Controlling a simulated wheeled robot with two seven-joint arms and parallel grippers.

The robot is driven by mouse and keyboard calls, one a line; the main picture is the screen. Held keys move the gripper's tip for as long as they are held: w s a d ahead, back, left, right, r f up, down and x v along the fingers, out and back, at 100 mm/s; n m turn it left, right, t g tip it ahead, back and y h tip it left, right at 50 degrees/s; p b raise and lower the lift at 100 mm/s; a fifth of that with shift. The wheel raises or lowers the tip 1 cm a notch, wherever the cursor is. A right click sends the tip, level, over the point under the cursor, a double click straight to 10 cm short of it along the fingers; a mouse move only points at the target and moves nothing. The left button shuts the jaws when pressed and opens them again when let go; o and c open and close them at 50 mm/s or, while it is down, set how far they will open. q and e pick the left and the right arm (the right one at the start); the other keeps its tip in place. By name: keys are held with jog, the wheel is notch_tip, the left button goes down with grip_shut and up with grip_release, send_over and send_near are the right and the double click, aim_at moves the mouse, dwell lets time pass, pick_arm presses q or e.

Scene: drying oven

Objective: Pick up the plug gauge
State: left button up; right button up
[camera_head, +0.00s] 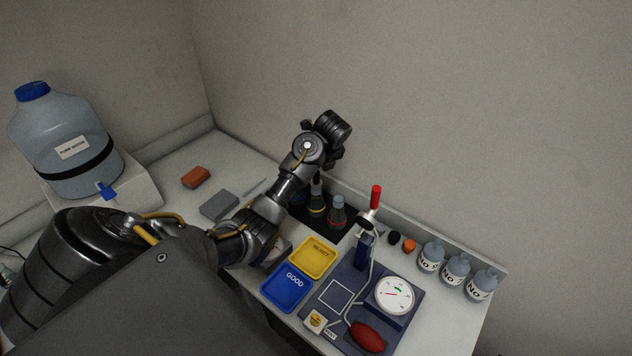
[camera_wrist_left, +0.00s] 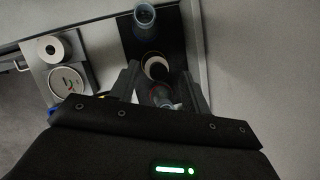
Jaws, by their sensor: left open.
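I cannot say for certain which thing is the plug gauge. An upright piece with a red handle (camera_head: 376,196) and a black and silver lower part stands at the blue post of the dial fixture (camera_head: 362,250) in the head view. My left gripper (camera_head: 337,158) is above the dark tray at the back wall, to the left of the red-handled piece and apart from it. Its fingers are small and dark there. In the left wrist view the gripper (camera_wrist_left: 160,88) is open, with a bluish flask (camera_wrist_left: 160,97) showing between its fingers. My right gripper is not seen.
Flasks (camera_head: 337,211) stand on the dark tray under my left gripper. A yellow REJECT tray (camera_head: 324,247) and a blue GOOD tray (camera_head: 277,301) lie in front. A dial (camera_head: 395,295) and red bulb (camera_head: 367,337) are on the fixture; labelled bottles (camera_head: 456,268) stand right.

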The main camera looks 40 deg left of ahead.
aim_at(316, 175)
pick_arm(q)
jog(key=shift+s+f, duration=0.1)
jog(key=shift+f, duration=0.05)
jog(key=p+x, duration=0.2)
jog(key=x, duration=0.1)
jog(key=shift+f, duration=0.4)
jog(key=shift+a+f, duration=0.2)
jog(key=shift+f, duration=0.35)
jog(key=shift+c, duration=0.9)
jog(key=c, duration=0.8)
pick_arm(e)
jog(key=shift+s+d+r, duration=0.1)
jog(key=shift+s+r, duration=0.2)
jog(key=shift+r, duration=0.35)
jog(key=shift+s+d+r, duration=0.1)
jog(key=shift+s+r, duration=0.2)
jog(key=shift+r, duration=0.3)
pick_arm(q)
jog(key=shift+r, duration=0.15)
